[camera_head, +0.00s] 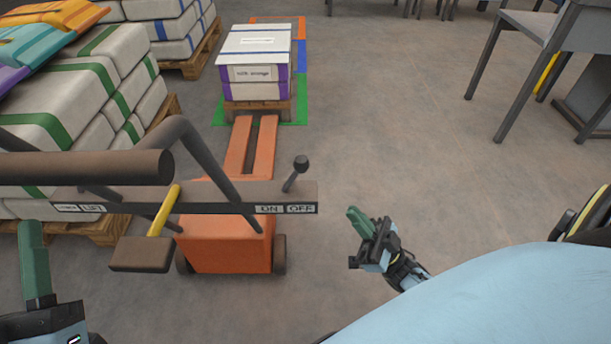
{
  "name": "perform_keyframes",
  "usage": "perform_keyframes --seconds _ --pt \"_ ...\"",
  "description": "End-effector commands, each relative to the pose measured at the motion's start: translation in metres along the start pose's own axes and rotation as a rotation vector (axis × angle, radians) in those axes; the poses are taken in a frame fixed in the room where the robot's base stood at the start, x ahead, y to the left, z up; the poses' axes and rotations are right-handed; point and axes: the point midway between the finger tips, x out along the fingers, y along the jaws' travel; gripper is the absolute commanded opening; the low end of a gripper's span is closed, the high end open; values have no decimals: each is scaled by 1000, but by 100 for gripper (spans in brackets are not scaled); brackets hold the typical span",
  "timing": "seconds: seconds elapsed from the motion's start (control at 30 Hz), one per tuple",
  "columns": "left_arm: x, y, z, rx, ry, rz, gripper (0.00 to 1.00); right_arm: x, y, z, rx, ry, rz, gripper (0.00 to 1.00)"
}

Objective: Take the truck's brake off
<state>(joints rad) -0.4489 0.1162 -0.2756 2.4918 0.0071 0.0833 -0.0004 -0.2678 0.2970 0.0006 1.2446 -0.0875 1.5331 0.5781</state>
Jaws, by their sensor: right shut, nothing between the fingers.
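The orange pallet truck (225,238) stands left of centre, its forks reaching toward a small loaded pallet. A dark panel across it carries the labels ON and OFF (284,209) at its right end. A short lever with a black ball knob (301,164) rises above these labels and leans right, toward the OFF side. My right gripper (360,222) is shut and empty, right of the panel's end and lower in the picture than the knob, apart from it. My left gripper (34,262) is at the lower left edge, partly cut off; its opening cannot be judged.
The truck's brown handle bar (85,167) and a yellow lever (163,211) are at left. Stacked white sacks (75,100) fill the left side. A table (545,30) is at upper right. Floor right of the truck is clear.

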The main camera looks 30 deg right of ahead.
Motion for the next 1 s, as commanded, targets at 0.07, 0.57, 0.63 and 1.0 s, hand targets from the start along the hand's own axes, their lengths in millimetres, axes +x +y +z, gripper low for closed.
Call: perform_keyframes --seconds 0.07,0.57,0.63,1.0 --pt "0 0 0 0 -1 0 36 1 0 0 0 0 0 0" --pt "0 0 4 0 -29 -1 36 81 0 0 -2 5 -1 0" --pt "-1 0 4 0 -22 -1 36 95 0 0 -2 4 0 0" --pt "-7 1 -17 1 190 4 36 124 1 29 0 -7 5 0"
